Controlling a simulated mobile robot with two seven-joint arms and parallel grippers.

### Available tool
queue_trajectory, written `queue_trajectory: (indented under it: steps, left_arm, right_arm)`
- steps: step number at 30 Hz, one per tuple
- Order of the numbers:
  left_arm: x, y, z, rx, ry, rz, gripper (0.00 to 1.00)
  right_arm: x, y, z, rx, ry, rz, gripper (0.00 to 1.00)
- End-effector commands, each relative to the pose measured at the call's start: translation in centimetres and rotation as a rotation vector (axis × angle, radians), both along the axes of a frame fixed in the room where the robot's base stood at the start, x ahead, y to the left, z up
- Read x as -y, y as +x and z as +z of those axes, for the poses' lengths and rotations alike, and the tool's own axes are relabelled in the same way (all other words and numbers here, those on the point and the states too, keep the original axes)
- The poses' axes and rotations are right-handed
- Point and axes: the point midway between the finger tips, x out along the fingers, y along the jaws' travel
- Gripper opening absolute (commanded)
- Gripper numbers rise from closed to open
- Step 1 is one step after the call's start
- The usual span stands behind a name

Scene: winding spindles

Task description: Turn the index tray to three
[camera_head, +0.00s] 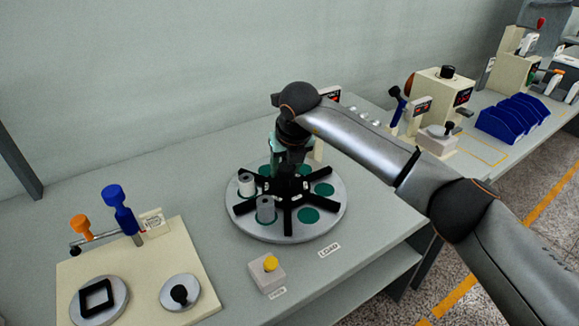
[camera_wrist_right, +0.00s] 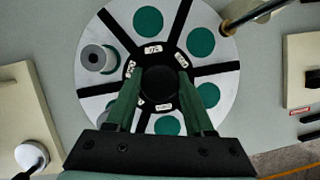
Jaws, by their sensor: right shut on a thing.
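The index tray (camera_head: 298,234) is a round light-grey disc with black spokes and green round spots, lying on the grey bench. Two grey spindles stand on it at the left: one toward the back (camera_head: 246,184), one toward the front (camera_head: 265,211). The tray (camera_wrist_right: 112,22) also fills the middle of the right wrist view, with one grey spindle (camera_wrist_right: 96,58) visible. Its black central knob (camera_wrist_right: 158,88) is between the fingers of my right gripper (camera_wrist_right: 158,80), which is shut on it from above. Small white labels ring the hub; their numbers are hard to read. My left gripper is out of view.
A yellow button box (camera_head: 267,272) and a LOAD label (camera_head: 329,250) sit in front of the tray. A cream board (camera_head: 140,262) with blue and orange handles is at the left. Cream machines and blue racks (camera_head: 513,118) stand at the back right.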

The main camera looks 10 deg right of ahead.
Motion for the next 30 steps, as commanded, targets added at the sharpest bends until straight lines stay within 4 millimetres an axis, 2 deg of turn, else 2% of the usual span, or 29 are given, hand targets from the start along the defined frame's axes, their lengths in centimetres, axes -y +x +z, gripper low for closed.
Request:
queue_trajectory:
  steps: [8, 9, 16, 25, 30]
  left_arm:
    - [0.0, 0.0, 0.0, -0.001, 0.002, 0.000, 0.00]
    - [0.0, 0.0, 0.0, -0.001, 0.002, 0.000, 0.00]
    - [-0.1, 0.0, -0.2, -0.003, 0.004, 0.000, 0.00]
    - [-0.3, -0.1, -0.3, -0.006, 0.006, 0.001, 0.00]
    - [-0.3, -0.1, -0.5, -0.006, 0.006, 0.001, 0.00]
  right_arm:
    - [0.1, 0.1, 0.1, 0.004, -0.001, -0.001, 0.00]
    - [0.1, 0.1, 0.1, 0.004, -0.001, 0.000, 0.56]
    - [0.0, 0.0, 0.1, 0.002, 0.000, 0.000, 0.82]
    - [0.1, 0.0, 0.2, 0.002, 0.000, 0.000, 0.83]
    - [0.2, -0.7, 2.2, 0.005, 0.000, 0.002, 0.83]
